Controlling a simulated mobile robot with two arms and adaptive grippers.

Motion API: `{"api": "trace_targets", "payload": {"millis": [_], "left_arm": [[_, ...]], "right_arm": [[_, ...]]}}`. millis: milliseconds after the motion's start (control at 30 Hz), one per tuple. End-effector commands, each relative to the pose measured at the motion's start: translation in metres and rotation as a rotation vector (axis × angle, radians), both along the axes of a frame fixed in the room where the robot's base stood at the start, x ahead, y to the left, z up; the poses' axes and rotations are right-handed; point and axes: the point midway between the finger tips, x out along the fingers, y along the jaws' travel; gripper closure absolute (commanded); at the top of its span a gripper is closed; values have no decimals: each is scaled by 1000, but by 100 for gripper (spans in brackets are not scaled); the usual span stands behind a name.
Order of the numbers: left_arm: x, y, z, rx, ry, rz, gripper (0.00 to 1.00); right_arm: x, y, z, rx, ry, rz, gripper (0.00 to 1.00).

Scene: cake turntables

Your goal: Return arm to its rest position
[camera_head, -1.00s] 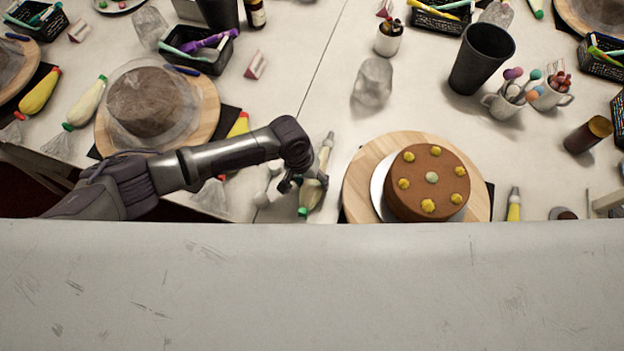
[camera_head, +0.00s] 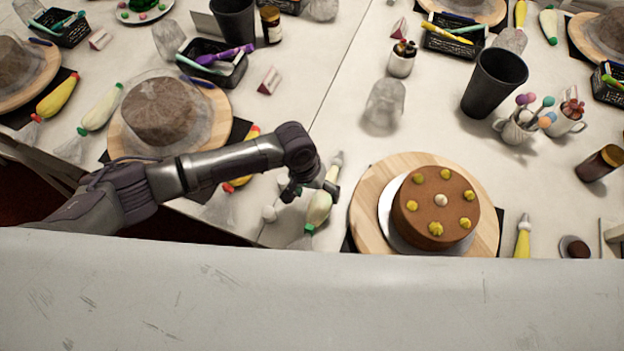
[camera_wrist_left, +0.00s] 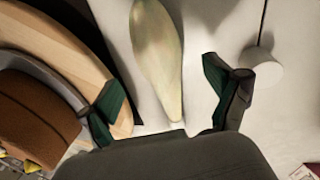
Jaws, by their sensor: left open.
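My left arm reaches in from the left in the head view. Its gripper (camera_head: 312,191) is above the table, just left of the frosted cake's wooden board. In the left wrist view the gripper (camera_wrist_left: 165,100) is open, with its two fingers wide apart and nothing between them touching. A pale piping bag (camera_head: 318,208) with a green end lies on the table below the gripper. It also shows in the left wrist view (camera_wrist_left: 157,55), beyond the fingers. My right gripper is in neither view.
A chocolate cake (camera_head: 436,205) with yellow dollops sits on a round wooden board (camera_head: 368,195) close to the gripper. A covered cake (camera_head: 160,110) stands at the left. A black cup (camera_head: 493,85), a clear glass (camera_head: 384,105) and mugs stand behind. Table between is clear.

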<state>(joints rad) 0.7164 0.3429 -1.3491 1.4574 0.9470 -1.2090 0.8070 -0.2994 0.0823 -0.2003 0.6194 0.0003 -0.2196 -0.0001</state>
Motion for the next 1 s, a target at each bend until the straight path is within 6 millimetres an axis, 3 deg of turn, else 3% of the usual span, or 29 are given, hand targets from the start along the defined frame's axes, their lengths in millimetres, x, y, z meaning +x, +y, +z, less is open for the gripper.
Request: {"api": "trace_targets", "payload": {"millis": [200,400,767,1000], "left_arm": [[3,11,48,-2,-4,0,10],[4,17,74,-1,-2,-1,10],[2,17,82,-7,-2,-5,10],[-40,-21,90,-159,-80,-117,10]], "right_arm": [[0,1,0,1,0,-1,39],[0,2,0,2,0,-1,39],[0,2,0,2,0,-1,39],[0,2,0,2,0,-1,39]]}}
